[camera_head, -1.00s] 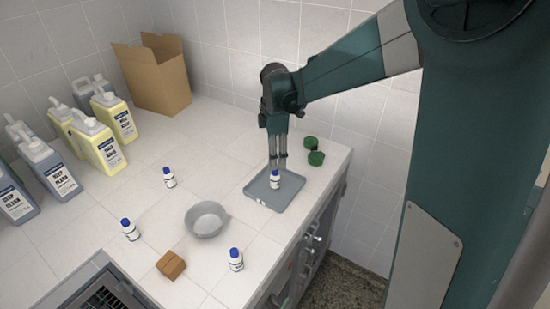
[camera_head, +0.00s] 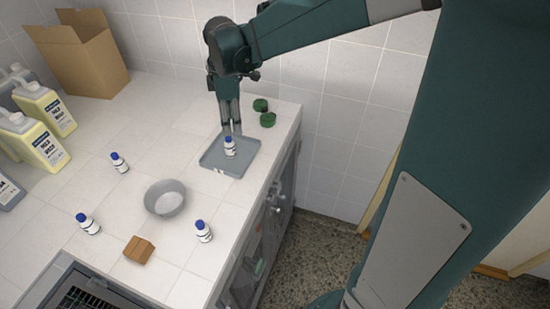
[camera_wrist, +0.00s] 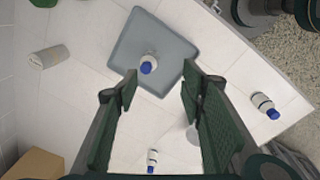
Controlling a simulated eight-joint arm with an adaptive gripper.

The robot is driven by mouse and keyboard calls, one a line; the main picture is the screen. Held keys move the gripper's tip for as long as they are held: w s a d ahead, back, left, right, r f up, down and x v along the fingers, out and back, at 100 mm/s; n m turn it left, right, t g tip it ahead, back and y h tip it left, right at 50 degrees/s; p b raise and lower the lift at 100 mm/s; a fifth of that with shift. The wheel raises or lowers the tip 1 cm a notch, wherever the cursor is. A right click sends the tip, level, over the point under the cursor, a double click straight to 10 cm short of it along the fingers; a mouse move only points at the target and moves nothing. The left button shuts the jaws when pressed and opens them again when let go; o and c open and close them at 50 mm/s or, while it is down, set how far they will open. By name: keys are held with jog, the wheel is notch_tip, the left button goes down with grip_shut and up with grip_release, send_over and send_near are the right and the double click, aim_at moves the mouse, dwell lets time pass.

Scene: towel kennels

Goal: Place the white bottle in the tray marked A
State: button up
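A white bottle with a blue cap (camera_head: 229,147) stands upright in the grey tray (camera_head: 246,162). The tray has a small white tag on its front edge, too small to read. In the wrist view the bottle (camera_wrist: 148,66) is seen from above on the tray (camera_wrist: 169,29). My gripper (camera_head: 231,132) is just above and behind the bottle. In the wrist view its two fingers (camera_wrist: 160,82) are wide apart with nothing held between them.
A grey bowl (camera_head: 165,198) and a small brown box (camera_head: 139,250) are left of the tray. Two green round items (camera_head: 267,119) lie behind it. A grey cylinder (camera_wrist: 50,57) lies near the wall. A cardboard box (camera_head: 80,58) and large jugs (camera_head: 40,140) stand further left.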

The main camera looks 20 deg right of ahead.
jog(key=s+d+r+m+t, duration=0.2)
jog(key=s+m, duration=0.5)
jog(key=s, duration=0.6)
jog(key=s+d+r+m+t, duration=0.2)
jog(key=s+m, duration=0.6)
jog(key=s, duration=0.5)
jog(key=shift+d+r+t, duration=0.15)
jog(key=shift+r+t, duration=0.4)
jog(key=shift+t, duration=0.55)
